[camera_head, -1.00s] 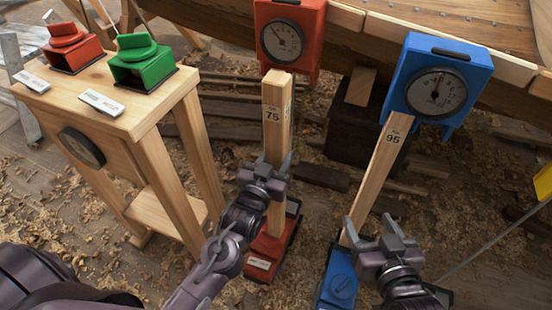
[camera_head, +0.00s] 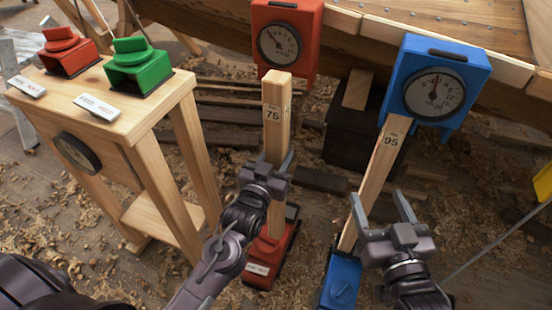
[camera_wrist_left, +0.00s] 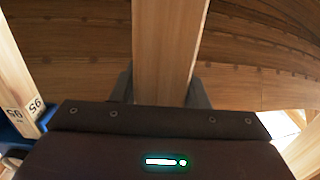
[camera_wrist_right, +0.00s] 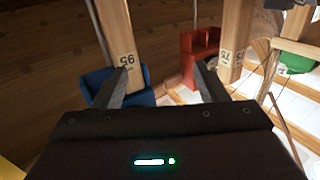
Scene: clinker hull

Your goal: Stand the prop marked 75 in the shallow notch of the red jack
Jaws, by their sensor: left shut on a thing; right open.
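The prop marked 75 (camera_head: 276,97) is a pale squared timber, standing near upright. My left gripper (camera_head: 272,170) is shut around its middle; the left wrist view shows the timber (camera_wrist_left: 166,50) between the fingers. Its lower end goes down to the red jack (camera_head: 268,258) on the floor; the notches there are hidden, so I cannot tell which one it is in, if any. Its top is below and in front of the red gauge box (camera_head: 287,40). My right gripper (camera_head: 381,208) is open and empty, in front of the prop marked 95 (camera_head: 384,160).
The 95 prop leans between the blue jack (camera_head: 340,280) and the blue gauge box (camera_head: 436,85). A wooden stand (camera_head: 150,120) at left carries a red block (camera_head: 68,55) and a green block (camera_head: 137,68). The planked hull (camera_head: 440,25) hangs behind. Shavings and boards litter the floor.

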